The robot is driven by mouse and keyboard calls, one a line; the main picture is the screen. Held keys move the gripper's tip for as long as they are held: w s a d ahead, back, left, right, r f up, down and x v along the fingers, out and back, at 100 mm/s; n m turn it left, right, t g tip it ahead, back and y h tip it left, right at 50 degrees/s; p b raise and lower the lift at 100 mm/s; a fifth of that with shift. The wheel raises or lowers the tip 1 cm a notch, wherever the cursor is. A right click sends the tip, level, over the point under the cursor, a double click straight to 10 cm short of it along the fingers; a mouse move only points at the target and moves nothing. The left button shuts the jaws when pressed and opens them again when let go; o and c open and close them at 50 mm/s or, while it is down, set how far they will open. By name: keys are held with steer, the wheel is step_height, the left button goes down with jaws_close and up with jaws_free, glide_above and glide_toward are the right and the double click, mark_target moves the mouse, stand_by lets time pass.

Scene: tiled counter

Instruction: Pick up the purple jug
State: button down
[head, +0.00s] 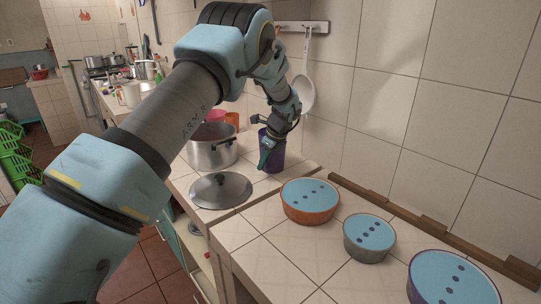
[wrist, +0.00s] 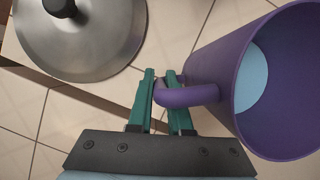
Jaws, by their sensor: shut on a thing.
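The purple jug (head: 277,158) stands upright at the back of the tiled counter, close to the wall, partly hidden by my gripper (head: 266,153). In the wrist view the jug (wrist: 222,75) fills the right side, with its open mouth and a light blue surface inside. Its curved handle (wrist: 187,97) points left, toward my gripper (wrist: 161,82). My green fingers are shut on the handle, one on each side of it. I cannot tell whether the jug's base touches the counter.
A steel pot (head: 211,151) and a metal lid (head: 221,190) lie left of the jug. An orange bowl (head: 307,215), a grey bowl (head: 368,252) and a purple bowl (head: 430,297), all with blue tops, are nearer. A white ladle (head: 304,92) hangs on the wall.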

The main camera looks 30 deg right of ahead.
steer(key=shift+r, duration=0.15)
step_height(320, 180, up, 18)
steer(key=b, duration=0.5)
steer(key=c, duration=1.5)
jaws_free()
jaws_close()
